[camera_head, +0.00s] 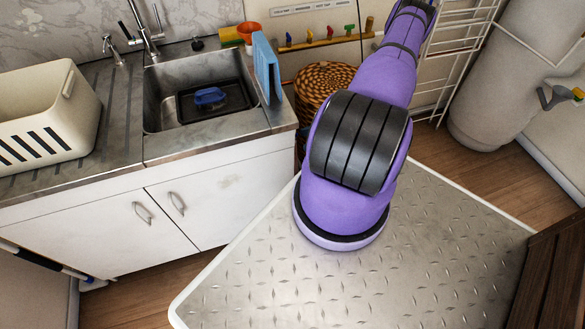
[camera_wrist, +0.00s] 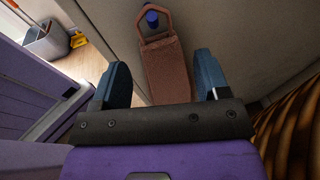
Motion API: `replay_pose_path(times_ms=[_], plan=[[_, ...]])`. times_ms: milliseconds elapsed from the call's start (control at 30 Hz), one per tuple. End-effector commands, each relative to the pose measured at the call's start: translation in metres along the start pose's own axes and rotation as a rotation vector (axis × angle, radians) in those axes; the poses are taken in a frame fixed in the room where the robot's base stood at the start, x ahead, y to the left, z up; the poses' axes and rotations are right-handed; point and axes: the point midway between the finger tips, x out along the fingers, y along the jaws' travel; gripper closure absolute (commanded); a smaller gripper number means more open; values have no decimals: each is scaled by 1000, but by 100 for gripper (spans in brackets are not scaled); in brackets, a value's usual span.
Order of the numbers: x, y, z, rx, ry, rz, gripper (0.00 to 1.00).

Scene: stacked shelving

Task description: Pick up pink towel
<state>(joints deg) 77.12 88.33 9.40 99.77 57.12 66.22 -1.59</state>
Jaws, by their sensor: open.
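A dull pink towel (camera_wrist: 167,72) hangs by a loop from a blue hook (camera_wrist: 152,18) on a pale upright surface in the wrist view. Its lower end is hidden behind my gripper's black bar. My gripper (camera_wrist: 160,62) is open. One blue finger is to the left of the towel and the other to its right, with the towel showing between them. I cannot tell how far the towel is from the fingers in depth. The towel and gripper do not show in the head view, where my arm reaches to the top.
A woven basket (camera_head: 323,78) stands beside the sink cabinet (camera_head: 165,205). A white wire rack (camera_head: 440,75) and a grey cylinder (camera_head: 505,85) are to the right. A grey bin (camera_wrist: 45,42) is at left.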

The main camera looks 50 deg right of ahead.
Motion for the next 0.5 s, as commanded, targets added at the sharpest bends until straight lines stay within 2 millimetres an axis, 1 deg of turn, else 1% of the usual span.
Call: replay_pose_path(times_ms=[100, 233, 333, 500], plan=[[18, 2, 3, 0, -3, 3, 31], [34, 2, 2, 0, -2, 2, 31], [40, 2, 2, 0, -1, 1, 31], [40, 2, 2, -1, 0, 1, 31]])
